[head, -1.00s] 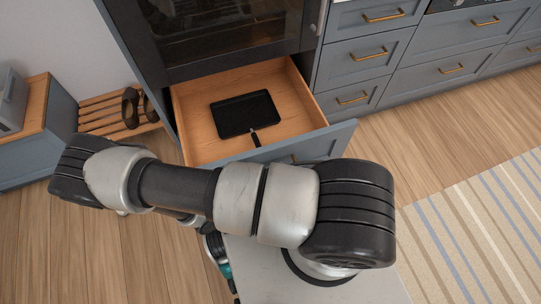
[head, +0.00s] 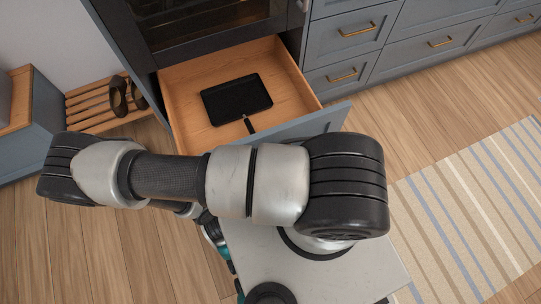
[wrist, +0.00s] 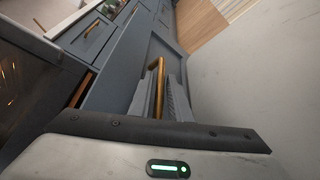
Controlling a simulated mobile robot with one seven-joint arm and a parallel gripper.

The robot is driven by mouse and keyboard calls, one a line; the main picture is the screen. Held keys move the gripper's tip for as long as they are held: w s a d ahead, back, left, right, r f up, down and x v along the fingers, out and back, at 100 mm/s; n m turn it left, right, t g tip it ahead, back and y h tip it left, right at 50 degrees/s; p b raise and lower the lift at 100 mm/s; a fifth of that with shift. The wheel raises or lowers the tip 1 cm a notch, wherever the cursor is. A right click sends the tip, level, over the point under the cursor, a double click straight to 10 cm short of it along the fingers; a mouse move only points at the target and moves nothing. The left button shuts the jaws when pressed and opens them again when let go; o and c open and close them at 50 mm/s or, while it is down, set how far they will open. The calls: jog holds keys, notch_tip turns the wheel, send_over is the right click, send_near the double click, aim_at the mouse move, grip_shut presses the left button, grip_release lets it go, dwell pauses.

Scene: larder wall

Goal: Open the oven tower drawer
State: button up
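The oven tower drawer (head: 215,138) is pulled well out below the dark oven (head: 205,28) in the head view. It has a wooden inside and a grey-blue front (head: 318,122). A black tray or pan (head: 236,98) with a short handle lies in it. In the wrist view the drawer's brass handle (wrist: 158,84) runs between the two grey ridged fingers of my gripper (wrist: 160,98), which look closed around it. In the head view my gripper is hidden behind my arm.
Grey-blue cabinets with brass handles (head: 342,76) stand to the right. A striped rug (head: 465,205) lies on the wood floor at the right. A slatted wooden rack (head: 95,105) with dark shoes and a low cabinet (head: 30,125) stand at the left.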

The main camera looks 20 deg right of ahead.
jog(key=v, duration=1.7)
jog(key=shift+a+p, duration=0.2)
jog(key=shift+p, duration=0.25)
jog(key=shift+s+r, duration=0.15)
